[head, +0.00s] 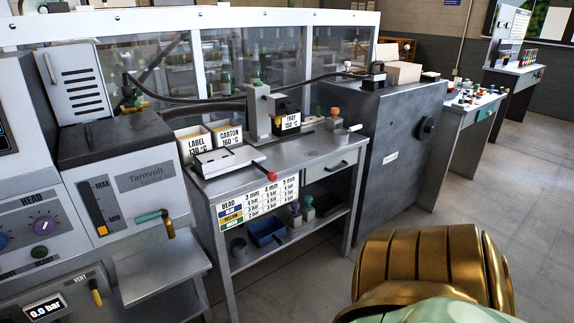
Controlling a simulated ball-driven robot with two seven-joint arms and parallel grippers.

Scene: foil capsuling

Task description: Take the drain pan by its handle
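A small pale pan-like vessel (341,136) with a short light handle (355,128) stands at the right end of the metal workbench top (315,153); it may be the drain pan, but it is too small to be sure. A flat grey box (222,162) with a rod ending in a red knob (271,176) sits at the bench's front left. A blue open bin (264,231) is on the lower shelf. Neither of my grippers is in view. A gold and mint-green part of my arm fills the bottom right, well apart from the bench.
The Tarnvoll machine (145,183) stands close on the left, with a metal ledge (165,277) jutting out. A dark grey cabinet (393,150) stands right of the bench. Label and carton bins (225,134) are at the bench's back. Floor (300,285) before the bench is clear.

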